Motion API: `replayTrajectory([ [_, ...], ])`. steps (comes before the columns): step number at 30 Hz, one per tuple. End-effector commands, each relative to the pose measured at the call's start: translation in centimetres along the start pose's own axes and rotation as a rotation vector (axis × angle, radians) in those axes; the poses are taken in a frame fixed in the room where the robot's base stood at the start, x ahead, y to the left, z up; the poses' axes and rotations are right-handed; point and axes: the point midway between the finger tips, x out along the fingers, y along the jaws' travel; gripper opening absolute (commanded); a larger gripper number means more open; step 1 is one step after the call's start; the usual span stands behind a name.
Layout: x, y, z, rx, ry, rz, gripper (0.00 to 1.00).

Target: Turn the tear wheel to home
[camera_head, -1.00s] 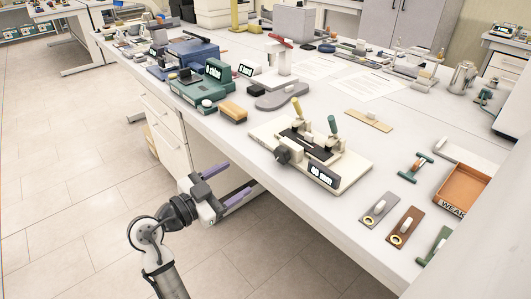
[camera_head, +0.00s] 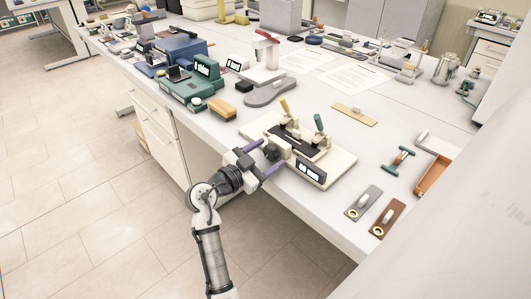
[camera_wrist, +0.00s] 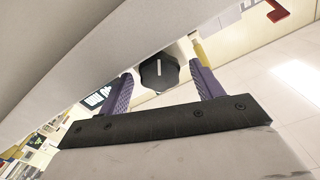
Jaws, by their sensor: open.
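The tear wheel is a black faceted knob (camera_head: 271,152) on the near left side of the cream tear tester (camera_head: 338,164). In the wrist view the knob (camera_wrist: 160,73) faces me, with a white pointer line running nearly straight up and down. My gripper (camera_head: 267,156) is open beside the knob at the table's front edge. In the wrist view its purple fingers (camera_wrist: 161,80) stand to either side of the knob, with a gap visible on the left; contact cannot be told. The tester has yellow (camera_head: 284,106) and green (camera_head: 319,122) levers and a small display (camera_head: 311,171).
A green device (camera_head: 190,88) and a tan block (camera_head: 222,108) lie to the left. A grey stand with a red handle (camera_head: 266,75) is behind. Sample plates (camera_head: 363,202) and an orange tray (camera_head: 435,175) are to the right. Floor in front is clear.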

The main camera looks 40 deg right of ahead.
Motion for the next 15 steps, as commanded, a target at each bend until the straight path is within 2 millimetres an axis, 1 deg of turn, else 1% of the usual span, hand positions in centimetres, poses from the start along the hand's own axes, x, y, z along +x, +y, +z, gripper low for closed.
replayTrajectory([
  [6,0.03,0.01,0.02,0.000,0.000,0.000,0.66],
  [8,0.02,0.00,0.02,0.000,0.000,0.000,0.59],
  [15,-0.01,0.00,0.01,0.000,0.000,0.000,0.28],
])
